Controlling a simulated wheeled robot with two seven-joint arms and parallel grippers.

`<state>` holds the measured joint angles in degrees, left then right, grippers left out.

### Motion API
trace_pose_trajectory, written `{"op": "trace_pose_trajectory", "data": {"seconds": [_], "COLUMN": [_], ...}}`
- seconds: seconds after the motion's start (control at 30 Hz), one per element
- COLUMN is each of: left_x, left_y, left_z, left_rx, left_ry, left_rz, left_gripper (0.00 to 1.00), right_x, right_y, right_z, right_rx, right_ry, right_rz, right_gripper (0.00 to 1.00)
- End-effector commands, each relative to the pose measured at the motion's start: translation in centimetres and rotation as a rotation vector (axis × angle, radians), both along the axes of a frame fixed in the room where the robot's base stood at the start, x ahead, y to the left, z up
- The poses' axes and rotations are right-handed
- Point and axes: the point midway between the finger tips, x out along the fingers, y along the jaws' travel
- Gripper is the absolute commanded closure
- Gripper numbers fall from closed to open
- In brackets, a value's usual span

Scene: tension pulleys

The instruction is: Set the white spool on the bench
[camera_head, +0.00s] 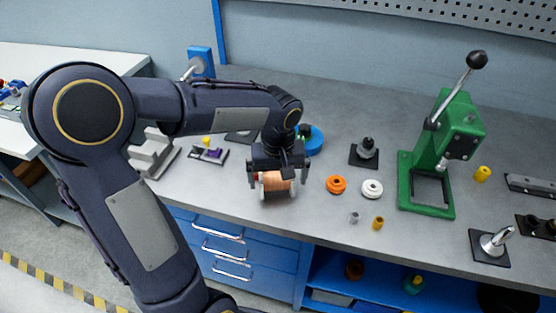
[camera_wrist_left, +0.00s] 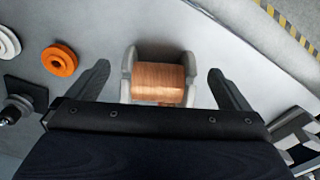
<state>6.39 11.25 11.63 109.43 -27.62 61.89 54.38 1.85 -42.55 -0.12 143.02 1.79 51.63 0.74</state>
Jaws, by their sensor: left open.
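The white spool (camera_head: 266,189) has pale flanges and is wound with copper-coloured wire. It rests on its side on the grey bench (camera_head: 320,237), near the front edge. In the left wrist view the spool (camera_wrist_left: 158,82) lies between the two dark fingers of my left gripper (camera_wrist_left: 159,88), with a gap on each side. My left gripper (camera_head: 277,174) is open, just above and around the spool in the head view, and hides part of it. My right gripper is not in view.
An orange pulley (camera_head: 336,184) and a white pulley (camera_head: 372,189) lie right of the spool. A green press (camera_head: 436,150) stands farther right. A small grey piece (camera_head: 354,217) and a yellow bushing (camera_head: 378,222) lie near the front edge. Grey steps (camera_head: 153,155) stand left.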

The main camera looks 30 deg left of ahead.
Motion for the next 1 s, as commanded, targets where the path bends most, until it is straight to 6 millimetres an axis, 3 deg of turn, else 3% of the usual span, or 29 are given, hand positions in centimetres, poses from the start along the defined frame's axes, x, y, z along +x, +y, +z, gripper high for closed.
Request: {"op": "trace_pose_trajectory", "data": {"seconds": [0.1, 0.3, 0.53, 0.67, 0.73, 0.9, 1.0], "left_x": [0.0, -0.2, -1.2, -4.8, -7.5, -13.2, -15.2], "left_y": [-0.1, -0.2, -0.2, -0.1, -0.4, -1.9, -2.9], "left_z": [2.9, 6.4, 8.2, 8.5, 8.3, 6.7, 5.6], "left_rx": [-0.001, 0.000, -0.012, -0.062, -0.102, -0.185, -0.210], "left_ry": [-0.006, -0.004, -0.015, -0.080, -0.141, -0.324, -0.421], "left_rz": [-0.001, -0.002, -0.021, -0.113, -0.186, -0.346, -0.413], "left_gripper": [0.00, 0.00, 0.00, 0.00, 0.00, 0.00, 0.00], "right_x": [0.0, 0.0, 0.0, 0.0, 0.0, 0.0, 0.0], "right_y": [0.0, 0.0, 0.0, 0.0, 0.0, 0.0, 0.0], "right_z": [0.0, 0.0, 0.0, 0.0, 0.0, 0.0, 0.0], "right_rx": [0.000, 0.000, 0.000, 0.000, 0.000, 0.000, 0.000], "right_ry": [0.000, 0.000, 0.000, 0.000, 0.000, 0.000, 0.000], "right_rz": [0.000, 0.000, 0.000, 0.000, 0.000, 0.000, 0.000], "right_gripper": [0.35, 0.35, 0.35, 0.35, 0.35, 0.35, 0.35]}}
